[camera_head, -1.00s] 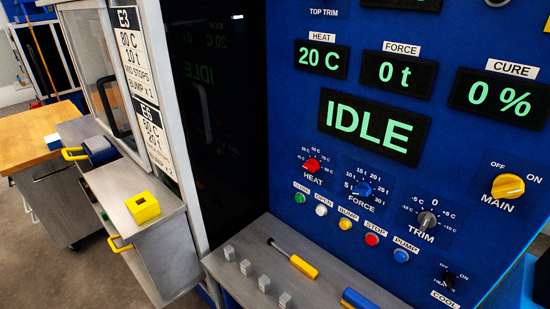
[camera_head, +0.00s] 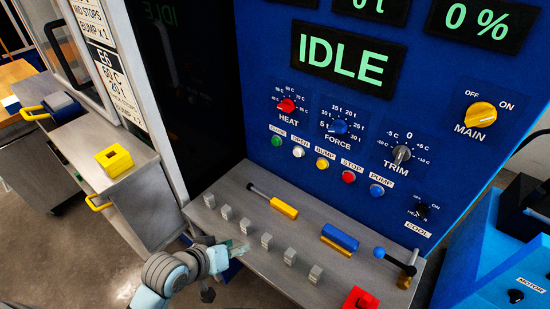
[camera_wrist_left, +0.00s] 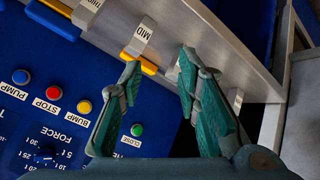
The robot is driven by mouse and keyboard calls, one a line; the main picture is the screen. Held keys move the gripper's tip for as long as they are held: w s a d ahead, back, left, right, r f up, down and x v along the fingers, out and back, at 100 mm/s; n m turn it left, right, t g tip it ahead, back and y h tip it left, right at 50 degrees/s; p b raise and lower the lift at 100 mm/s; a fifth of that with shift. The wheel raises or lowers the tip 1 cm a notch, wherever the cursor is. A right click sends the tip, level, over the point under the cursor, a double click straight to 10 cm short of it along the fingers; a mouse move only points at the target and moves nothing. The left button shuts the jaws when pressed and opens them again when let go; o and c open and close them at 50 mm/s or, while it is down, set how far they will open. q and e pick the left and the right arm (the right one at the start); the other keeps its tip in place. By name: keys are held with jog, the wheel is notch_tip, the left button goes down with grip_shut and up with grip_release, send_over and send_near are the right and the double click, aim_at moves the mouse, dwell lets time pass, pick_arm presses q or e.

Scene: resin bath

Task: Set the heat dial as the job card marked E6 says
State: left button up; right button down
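The heat dial is a red knob (camera_head: 287,105) on the blue panel, above the HEAT label; its exact pointer setting is too small to read. The job card marked E6 (camera_head: 116,82) hangs on the white frame at left, partly cut by glare and angle; its first line appears to read 60 C. My left gripper (camera_head: 236,249) is low at the shelf's front edge, below and left of the dial. In the left wrist view the gripper (camera_wrist_left: 160,68) is open and empty; the heat knob is hidden there. My right gripper is out of view.
The blue FORCE knob (camera_head: 339,127) and grey TRIM knob (camera_head: 402,154) sit right of the heat dial, with coloured buttons below.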

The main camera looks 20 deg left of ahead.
pick_arm(q)
jog(key=w+r+n+t+h, duration=0.3)
jog(key=w+r+n+t, duration=0.15)
jog(key=w+r, duration=0.55)
jog(key=n+t+h, duration=0.1)
jog(key=n+t, duration=0.3)
jog(key=n, duration=0.2)
send_near(283, 109)
jog(key=b+x, duration=0.2)
jog(key=x, duration=0.6)
jog(key=shift+w+f, duration=0.15)
jog(key=shift+w, duration=0.2)
jog(key=shift+c, duration=0.5)
grip_shut()
